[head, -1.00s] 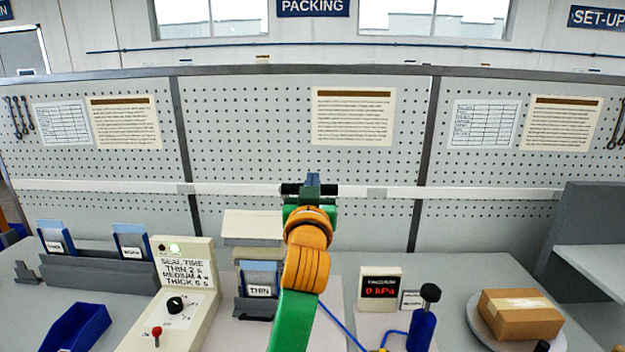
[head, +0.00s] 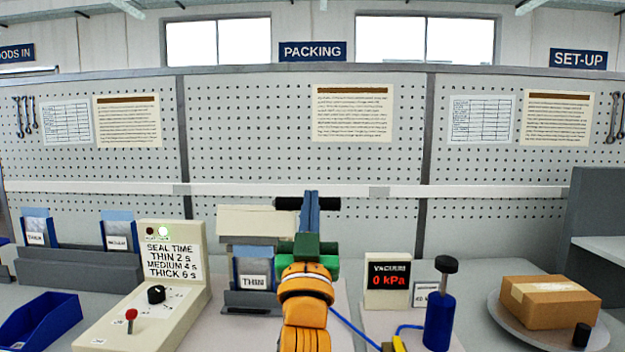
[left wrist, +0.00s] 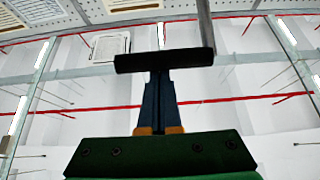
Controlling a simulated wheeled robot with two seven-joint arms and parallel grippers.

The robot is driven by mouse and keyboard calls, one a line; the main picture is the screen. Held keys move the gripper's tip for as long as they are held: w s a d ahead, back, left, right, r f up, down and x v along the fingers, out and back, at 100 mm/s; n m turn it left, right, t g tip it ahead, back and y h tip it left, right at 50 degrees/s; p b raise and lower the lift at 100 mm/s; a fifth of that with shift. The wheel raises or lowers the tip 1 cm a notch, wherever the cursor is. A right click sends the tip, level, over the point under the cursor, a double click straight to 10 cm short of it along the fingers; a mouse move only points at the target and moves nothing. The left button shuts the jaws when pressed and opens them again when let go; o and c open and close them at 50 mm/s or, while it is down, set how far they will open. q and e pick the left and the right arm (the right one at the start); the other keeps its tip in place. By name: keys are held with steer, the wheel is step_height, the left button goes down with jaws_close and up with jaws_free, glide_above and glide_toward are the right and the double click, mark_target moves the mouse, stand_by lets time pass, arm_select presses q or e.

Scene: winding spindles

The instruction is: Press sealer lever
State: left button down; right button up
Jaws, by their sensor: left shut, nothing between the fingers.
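The sealer's lever appears as a black grip bar (head: 288,203), lying crosswise at my left fingertips. In the left wrist view the black bar (left wrist: 135,62) covers the fingertips, and a grey arm (left wrist: 205,22) rises from its right end. My left gripper (head: 309,204), with blue fingers and a green body, is shut with nothing between its fingers. It overlaps the middle of the bar; I cannot tell whether they touch. A beige housing (head: 258,222), likely the sealer, stands behind, partly hidden by my arm and a pouch rack. My right gripper is not in view.
A control box (head: 168,262) with seal times, a dial and a red-knobbed switch stands left. A THIN pouch rack (head: 252,299) is close to my arm. Right are a vacuum display (head: 387,283), a blue bottle (head: 439,318) and a carton (head: 545,302) on a round plate.

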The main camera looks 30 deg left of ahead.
arm_select(q)
step_height(320, 180, down, 13)
steer(key=s+d+t+y+b, duration=0.1)
steer(key=b, duration=1.2)
steer(key=shift+s+r+t+y, duration=0.15)
steer(key=shift+s+t+y, duration=0.1)
steer(key=shift+t+y, duration=0.15)
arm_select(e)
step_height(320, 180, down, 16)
